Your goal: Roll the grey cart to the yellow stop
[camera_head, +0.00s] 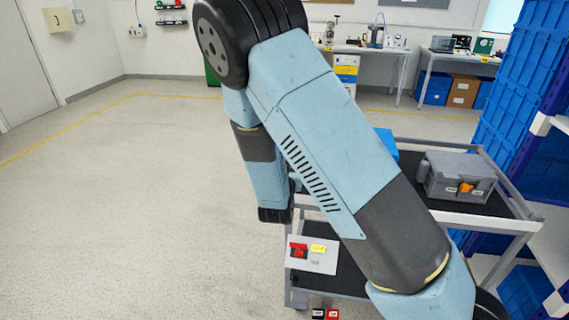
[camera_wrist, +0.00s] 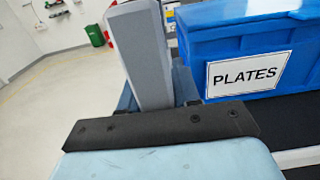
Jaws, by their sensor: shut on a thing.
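The grey cart (camera_head: 510,226) stands at the right in the head view, with a pale grey frame and dark shelves. My arm hides much of its left side. In the wrist view my gripper (camera_wrist: 150,112) is shut around the lower part of an upright grey bar (camera_wrist: 140,55), which looks like part of the cart's handle. In the head view the gripper's jaws are hidden behind my arm. I cannot make out a yellow stop in either view.
A grey toolbox (camera_head: 455,178) and a blue PLATES box (camera_wrist: 245,45) ride on the cart's top. Tall blue crates (camera_head: 510,80) stand close on the right. A yellow floor line (camera_head: 70,125) crosses the back. The floor at left is clear.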

